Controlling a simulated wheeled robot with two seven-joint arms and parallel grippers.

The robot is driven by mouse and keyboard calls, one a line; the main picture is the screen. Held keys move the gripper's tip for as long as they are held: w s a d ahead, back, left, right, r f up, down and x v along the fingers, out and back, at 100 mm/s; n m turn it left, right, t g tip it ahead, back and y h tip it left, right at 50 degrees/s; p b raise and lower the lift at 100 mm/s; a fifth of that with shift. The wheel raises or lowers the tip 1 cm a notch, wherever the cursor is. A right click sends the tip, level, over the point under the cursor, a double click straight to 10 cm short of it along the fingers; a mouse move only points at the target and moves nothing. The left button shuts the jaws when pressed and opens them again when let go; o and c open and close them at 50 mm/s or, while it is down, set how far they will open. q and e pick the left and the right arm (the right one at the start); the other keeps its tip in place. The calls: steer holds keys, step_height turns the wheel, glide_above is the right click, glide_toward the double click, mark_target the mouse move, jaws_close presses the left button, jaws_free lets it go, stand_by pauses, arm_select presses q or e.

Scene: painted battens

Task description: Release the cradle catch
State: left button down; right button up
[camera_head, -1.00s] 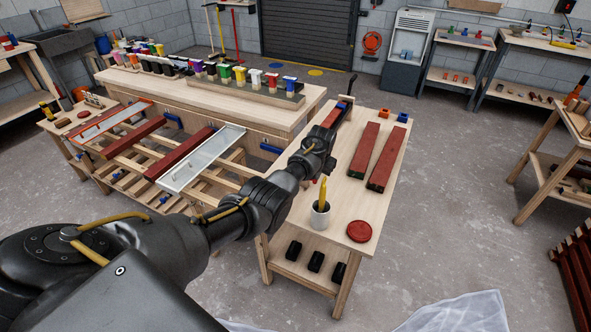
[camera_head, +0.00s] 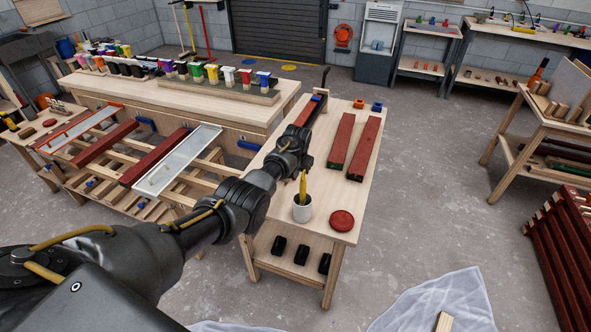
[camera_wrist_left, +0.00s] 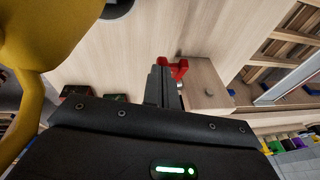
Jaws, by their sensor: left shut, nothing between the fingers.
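My left gripper (camera_wrist_left: 160,86) is shut and empty in the left wrist view, its dark fingers pointing at the pale tabletop. A small red catch-like part (camera_wrist_left: 178,68) is close by the fingertips, beside a pale wooden block (camera_wrist_left: 207,86); I cannot tell whether they touch. In the head view my left arm reaches over the narrow table (camera_head: 330,205), and the wrist hides the fingertips (camera_head: 299,138). My right gripper is not in view.
A rack with battens and trays (camera_head: 180,158) stands left.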

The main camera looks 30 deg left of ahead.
arm_select(q)
steer(key=s+p+v, duration=0.1)
steer(key=p+v, duration=0.2)
steer(key=v, duration=1)
steer(key=shift+s+d+f, duration=0.2)
steer(key=shift+s+d, duration=0.05)
steer(key=shift+s, duration=0.1)
